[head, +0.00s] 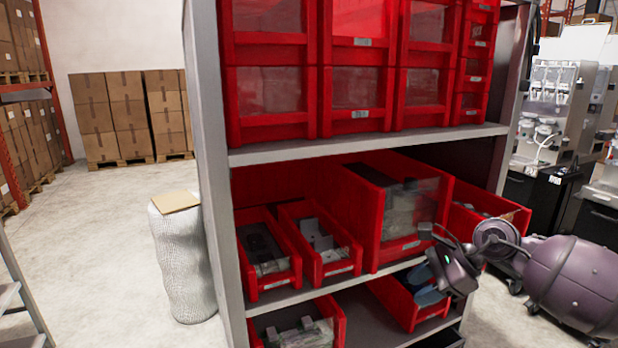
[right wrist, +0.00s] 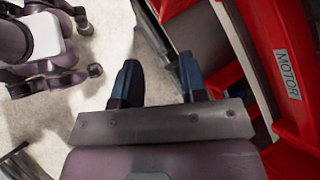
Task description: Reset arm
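My right gripper (head: 424,284) reaches in from the right side of the shelf, in front of a lower red bin (head: 392,297). Its two blue-tipped fingers point left in the head view. In the right wrist view, the same gripper (right wrist: 158,78) has its fingers apart, with only floor and shelf edge showing between them. It holds nothing that I can see. My left gripper is in neither view.
The grey shelf rack (head: 370,144) holds several red bins, including a large middle one (head: 370,225). A red bin front labelled MOTOR (right wrist: 288,75) is close by on the right in the wrist view. A white wrapped column (head: 183,262) stands left of the rack.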

